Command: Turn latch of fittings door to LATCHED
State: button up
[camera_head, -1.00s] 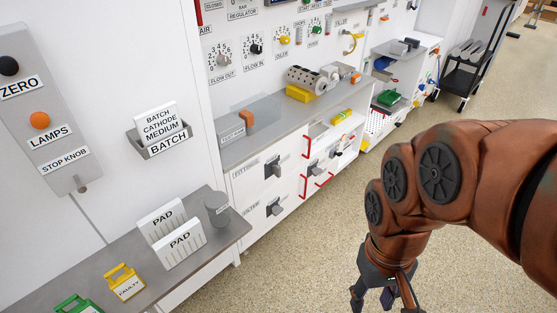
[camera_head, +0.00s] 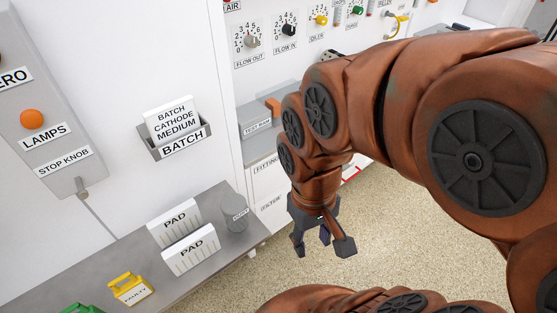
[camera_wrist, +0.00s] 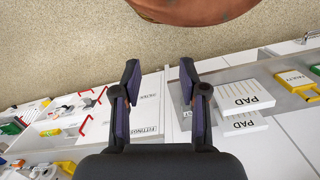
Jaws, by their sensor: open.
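The fittings door (camera_head: 264,176) is a white cabinet front left of my arm in the head view, with a FITTINGS label at its upper left. My arm hides its latch there. In the wrist view the FITTINGS label (camera_wrist: 147,129) shows between my fingers, beyond them, with the filter label nearby; I cannot make out the latch. My gripper (camera_head: 322,246) hangs in front of the cabinet, pointing down, its fingers apart and empty. In the wrist view its fingers (camera_wrist: 159,75) are spread wide, touching nothing.
A grey bench (camera_head: 216,262) at the left holds two PAD blocks (camera_head: 184,238), a grey cup (camera_head: 235,213) and a yellow faulty holder (camera_head: 131,289). Its corner stands left of my gripper. A batch holder (camera_head: 175,137) is on the wall. Speckled floor (camera_head: 415,225) is clear at right.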

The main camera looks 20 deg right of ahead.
jog(key=w+d+f+t+h+b, duration=0.1)
jog(key=w+d+f+t+b, duration=0.2)
jog(key=w+d+f+b, duration=0.65)
jog(key=w+d+f+n+t+h+b, duration=0.1)
jog(key=w+d+f+t, duration=0.35)
jog(key=w, duration=0.95)
jog(key=w+d+f+t+b, duration=0.2)
jog(key=w+d+f+b, duration=0.3)
jog(key=w+d+f, duration=0.55)
jog(key=w+d+f+n+t+y+b, duration=0.1)
jog(key=w+d+f+t+y+b, duration=0.15)
jog(key=f+t+b, duration=0.4)
jog(key=w+d+f+n+t+y+b, duration=0.1)
jog(key=w+d+f+t+y+b, duration=0.2)
jog(key=f+b, duration=0.55)
jog(key=shift+y, duration=0.35)
jog(key=shift+a+f+x, duration=0.1)
jog(key=shift+a+x, duration=0.15)
jog(key=shift+x, duration=0.95)
jog(key=shift+a+f+x, duration=0.1)
jog(key=shift+a+x, duration=0.1)
jog(key=shift+x, duration=1.05)
jog(key=shift+a+f+x, duration=0.1)
jog(key=shift+a+x, duration=0.15)
jog(key=shift+x, duration=0.95)
jog(key=shift+s, duration=0.15)
grip_shut()
